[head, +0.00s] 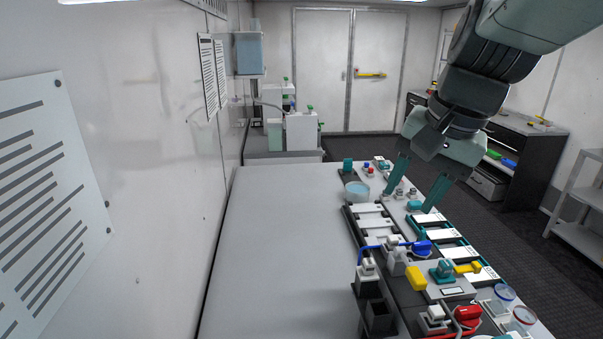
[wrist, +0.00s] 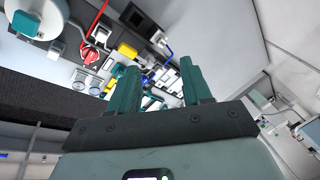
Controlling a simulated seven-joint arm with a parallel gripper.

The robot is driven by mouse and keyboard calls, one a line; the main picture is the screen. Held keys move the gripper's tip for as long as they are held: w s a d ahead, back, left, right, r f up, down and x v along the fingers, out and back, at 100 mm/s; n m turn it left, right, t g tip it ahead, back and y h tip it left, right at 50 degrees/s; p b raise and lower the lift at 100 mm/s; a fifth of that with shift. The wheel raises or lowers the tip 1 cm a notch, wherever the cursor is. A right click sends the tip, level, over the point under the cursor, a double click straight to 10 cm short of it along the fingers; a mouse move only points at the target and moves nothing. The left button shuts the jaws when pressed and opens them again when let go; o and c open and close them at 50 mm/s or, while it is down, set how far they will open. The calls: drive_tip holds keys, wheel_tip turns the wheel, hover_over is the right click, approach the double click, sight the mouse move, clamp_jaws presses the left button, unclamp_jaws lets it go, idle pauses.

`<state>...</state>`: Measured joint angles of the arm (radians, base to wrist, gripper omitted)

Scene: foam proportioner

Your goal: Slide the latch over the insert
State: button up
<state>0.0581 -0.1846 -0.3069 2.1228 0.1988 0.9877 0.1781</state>
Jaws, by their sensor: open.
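My gripper (head: 408,202) is open, its two teal fingers pointing down over the far half of the equipment board. A small teal block (head: 415,206) shows between and just below the fingertips; I cannot tell whether they touch it. My gripper also shows in the wrist view (wrist: 159,68), fingers apart with nothing held between them. I cannot tell for sure which part is the latch and which the insert. A teal fitting (head: 441,271) with a yellow handle (head: 467,268) sits nearer on the board.
White slotted trays (head: 368,222) and a blue valve (head: 422,247) lie close to the fingers. A red valve (head: 467,314) and clear round cups (head: 504,293) stand at the near end. The grey table top (head: 285,240) left of the board is bare.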

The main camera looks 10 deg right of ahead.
drive_tip(key=w+d+f+m+g, duration=0.1)
drive_tip(key=w+d+f+m, duration=0.2)
drive_tip(key=d, duration=0.3)
drive_tip(key=w+d+f+m, duration=0.3)
drive_tip(key=d, duration=0.2)
drive_tip(key=m+g+h, duration=0.2)
drive_tip(key=m, duration=0.3)
hover_over(479, 264)
wheel_tip(479, 264, down, 8)
wheel_tip(479, 264, down, 11)
drive_tip(key=shift+d+r, duration=0.1)
clamp_jaws()
